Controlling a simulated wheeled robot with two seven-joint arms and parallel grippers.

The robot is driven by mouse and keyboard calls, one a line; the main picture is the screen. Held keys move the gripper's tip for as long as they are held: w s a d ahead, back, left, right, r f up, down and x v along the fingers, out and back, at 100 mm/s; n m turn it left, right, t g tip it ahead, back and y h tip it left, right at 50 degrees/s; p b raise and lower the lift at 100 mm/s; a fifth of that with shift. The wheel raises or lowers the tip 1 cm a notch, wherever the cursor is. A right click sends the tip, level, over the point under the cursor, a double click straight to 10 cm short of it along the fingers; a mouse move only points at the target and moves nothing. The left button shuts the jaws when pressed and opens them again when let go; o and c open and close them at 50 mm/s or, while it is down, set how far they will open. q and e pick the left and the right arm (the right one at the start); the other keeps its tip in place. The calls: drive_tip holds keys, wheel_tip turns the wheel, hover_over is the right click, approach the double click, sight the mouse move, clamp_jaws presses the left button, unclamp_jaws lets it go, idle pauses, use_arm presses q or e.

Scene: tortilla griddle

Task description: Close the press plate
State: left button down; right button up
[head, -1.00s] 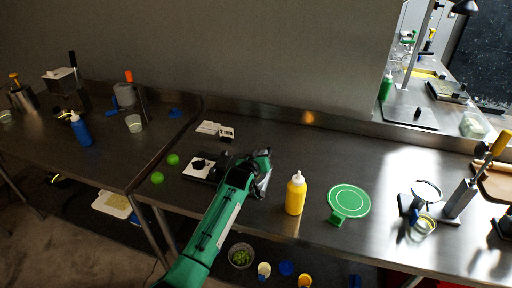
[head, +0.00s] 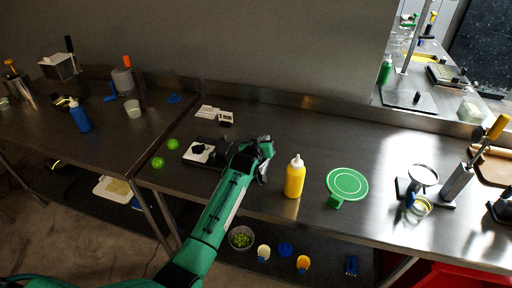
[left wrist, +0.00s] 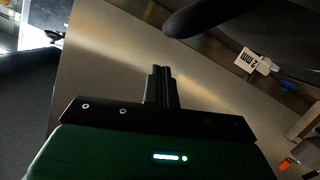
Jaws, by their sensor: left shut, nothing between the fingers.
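My left gripper (head: 264,166) is over the near part of the middle steel counter, left of the yellow bottle. In the left wrist view its fingers (left wrist: 160,72) are together with nothing between them. A low black-and-white device (head: 197,153), which may be the press, lies on the counter just left of my left forearm. The forearm hides part of it. In the left wrist view a large dark rounded part (left wrist: 225,20), possibly the press plate, hangs beyond the fingertips, apart from them. I cannot tell how far it is open. My right gripper is out of view.
A yellow squeeze bottle (head: 295,177) and a green round plate (head: 347,183) stand right of my gripper. Green balls (head: 158,162) lie at the counter's left edge.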

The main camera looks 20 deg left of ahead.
use_arm(q)
drive_tip(key=b+v, duration=0.3)
drive_tip(key=v, duration=0.7)
drive_tip(key=shift+s+r, duration=0.15)
drive_tip(key=shift+r, duration=0.25)
